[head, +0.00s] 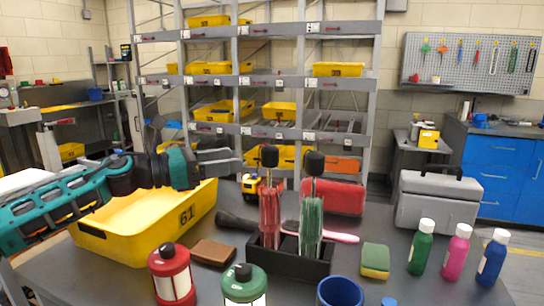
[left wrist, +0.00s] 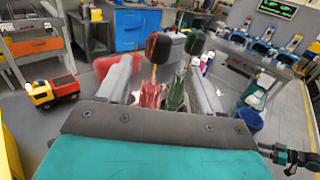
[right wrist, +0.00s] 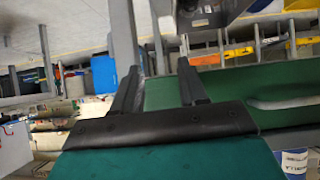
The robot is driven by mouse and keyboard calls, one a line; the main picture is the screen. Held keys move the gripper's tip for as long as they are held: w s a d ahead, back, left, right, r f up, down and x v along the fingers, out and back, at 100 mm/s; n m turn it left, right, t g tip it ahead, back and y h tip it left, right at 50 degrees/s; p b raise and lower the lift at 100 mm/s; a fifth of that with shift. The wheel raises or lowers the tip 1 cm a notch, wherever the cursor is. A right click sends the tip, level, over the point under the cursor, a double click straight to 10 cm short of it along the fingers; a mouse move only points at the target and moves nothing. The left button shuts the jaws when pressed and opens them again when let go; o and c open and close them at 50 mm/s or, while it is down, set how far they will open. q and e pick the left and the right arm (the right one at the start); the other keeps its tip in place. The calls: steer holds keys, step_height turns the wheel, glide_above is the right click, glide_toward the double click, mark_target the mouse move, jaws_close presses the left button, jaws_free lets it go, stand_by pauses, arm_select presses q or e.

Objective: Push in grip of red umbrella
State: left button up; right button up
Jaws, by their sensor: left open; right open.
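The red umbrella (head: 270,208) stands upright, folded, in a black holder (head: 290,263) on the table. Its black grip (head: 269,156) stands up on a bare length of shaft. The green umbrella (head: 310,212) stands beside it on the right, its black grip (head: 315,163) also raised. My left gripper (head: 240,159) is open just left of the red umbrella's grip, at about its height. In the left wrist view the red umbrella's grip (left wrist: 158,47) shows ahead between the two fingers (left wrist: 160,88), apparently untouched. My right gripper (right wrist: 158,88) is open and empty, away from the umbrellas.
A yellow bin (head: 150,246) lies under my left arm. A brown wallet (head: 213,254), red and green jars, a blue mug (head: 340,292), a sponge (head: 375,261) and several bottles crowd the table. A red case (head: 332,198) and grey toolbox (head: 437,205) stand behind.

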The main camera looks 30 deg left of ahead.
mark_target(262, 153)
arm_select(q)
steer(key=x, duration=0.3)
steer(key=shift+w+d+b, duration=0.1)
steer(key=shift+w+b, duration=0.05)
steer(key=shift+b, duration=0.2)
steer(key=p+x, duration=0.2)
steer(key=x, duration=0.1)
steer(key=p+x, duration=0.1)
steer(key=shift+w+d+r, duration=0.1)
steer(key=shift+w+r, duration=0.05)
steer(key=shift+r, duration=0.15)
steer(key=shift+w+d+f+p, duration=0.1)
steer(key=shift+w+d+p, duration=0.3)
steer(key=shift+w, duration=0.2)
steer(key=shift+w+d+f, duration=0.15)
steer(key=shift+w+d, duration=0.15)
steer(key=shift+w, duration=0.2)
arm_select(e)
steer(key=shift+w+d+r, duration=0.1)
steer(key=shift+d+r, duration=0.05)
steer(key=shift+r, duration=1.5)
